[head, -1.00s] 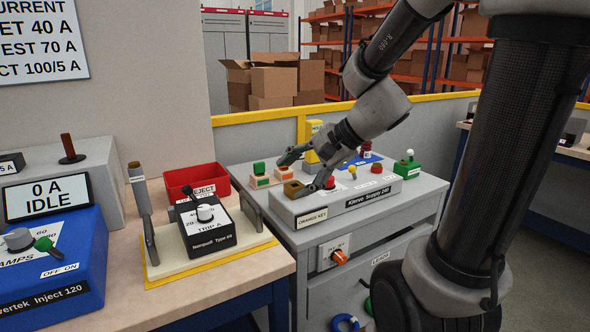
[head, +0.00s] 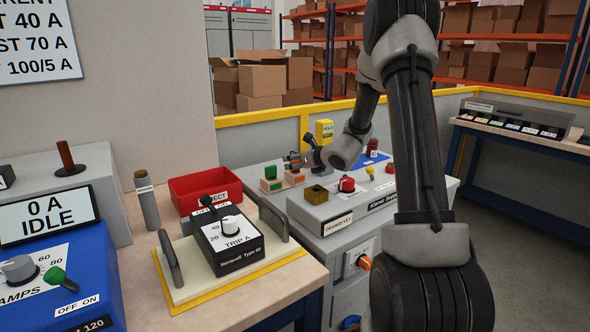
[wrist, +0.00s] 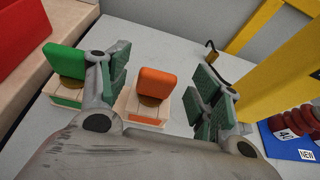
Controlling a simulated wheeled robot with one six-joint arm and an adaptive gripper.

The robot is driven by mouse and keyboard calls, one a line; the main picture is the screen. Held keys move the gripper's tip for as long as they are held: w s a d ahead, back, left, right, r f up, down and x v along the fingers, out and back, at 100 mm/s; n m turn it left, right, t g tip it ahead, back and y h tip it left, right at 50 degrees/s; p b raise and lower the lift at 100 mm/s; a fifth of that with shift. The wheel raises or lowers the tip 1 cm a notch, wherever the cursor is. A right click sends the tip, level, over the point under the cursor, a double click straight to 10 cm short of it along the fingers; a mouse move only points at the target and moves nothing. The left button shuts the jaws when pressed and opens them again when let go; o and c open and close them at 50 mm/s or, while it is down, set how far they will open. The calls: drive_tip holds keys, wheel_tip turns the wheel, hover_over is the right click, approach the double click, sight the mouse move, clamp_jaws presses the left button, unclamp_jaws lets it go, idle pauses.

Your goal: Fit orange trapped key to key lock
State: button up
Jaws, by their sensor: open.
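The orange key (wrist: 157,84) stands upright in a small wooden block (wrist: 142,108) in the wrist view. My gripper (wrist: 163,88) is open, its two green-padded fingers on either side of the orange key. I see a gap on each side, and nothing is held. In the head view my gripper (head: 297,160) is by the key blocks, behind the grey supply box, and mostly covers the orange key. A brass-coloured square socket (head: 317,192) sits on the grey box above the label "ORANGE KEY" (head: 338,224); it looks like the key lock.
A green key (wrist: 67,60) in its own block stands close left of my gripper. A yellow post (wrist: 285,75) rises at the right. The grey box carries a red knob (head: 346,184). A red bin (head: 203,190) and the Trip A unit (head: 230,240) stand to the left.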

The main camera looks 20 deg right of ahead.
drive_tip(key=shift+x, duration=0.95)
drive_tip(key=c, duration=1.1)
drive_tip(key=shift+c, duration=0.2)
drive_tip(key=shift+r, duration=0.1)
